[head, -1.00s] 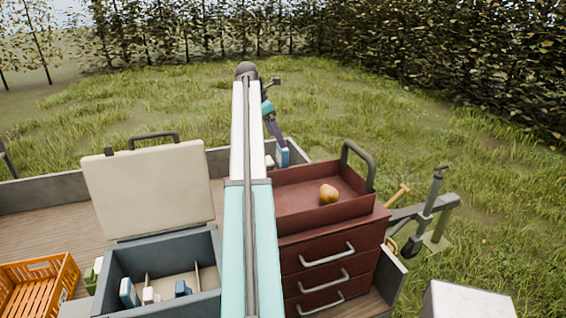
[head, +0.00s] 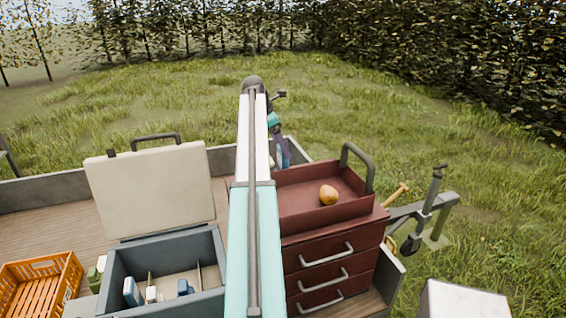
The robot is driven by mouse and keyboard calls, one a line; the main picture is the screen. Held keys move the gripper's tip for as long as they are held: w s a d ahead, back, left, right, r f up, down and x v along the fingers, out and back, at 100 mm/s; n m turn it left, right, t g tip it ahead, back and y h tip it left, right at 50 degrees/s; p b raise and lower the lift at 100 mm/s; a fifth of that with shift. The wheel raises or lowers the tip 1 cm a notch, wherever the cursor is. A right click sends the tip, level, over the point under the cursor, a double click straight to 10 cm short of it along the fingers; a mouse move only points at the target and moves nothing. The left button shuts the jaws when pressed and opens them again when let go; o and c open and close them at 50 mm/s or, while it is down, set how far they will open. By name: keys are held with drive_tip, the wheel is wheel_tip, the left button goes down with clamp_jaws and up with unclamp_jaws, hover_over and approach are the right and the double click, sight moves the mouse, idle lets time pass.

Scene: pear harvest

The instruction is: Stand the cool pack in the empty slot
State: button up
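The open cool box (head: 165,238) stands on the trailer bed, left of my arm. Its pale lid (head: 150,188) is tipped up at the back. Inside are thin dividers, a blue-and-white pack (head: 132,292) at the left, a small white item (head: 151,293) and a blue item (head: 185,287). The right part of the box looks bare, partly cut off by my arm. My gripper (head: 283,156) is far out beyond the box, behind the red drawer cabinet's back left corner. It is small and partly hidden by my arm, so its fingers and anything in them are unclear.
The red drawer cabinet (head: 318,255) stands right of my arm with a pear (head: 328,194) in its top tray. An orange crate (head: 40,285) is at the left. A pale block (head: 462,302) is at the lower right.

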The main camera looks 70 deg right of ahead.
drive_tip(key=shift+p+x, duration=0.4)
drive_tip(key=shift+x, duration=0.9)
drive_tip(key=shift+c, duration=0.3)
drive_tip(key=c, duration=1.9)
drive_tip(key=shift+o, duration=0.2)
drive_tip(key=shift+r, duration=0.1)
drive_tip(key=shift+r, duration=0.1)
drive_tip(key=shift+r+b, duration=2.1)
drive_tip(key=shift+r, duration=2.8)
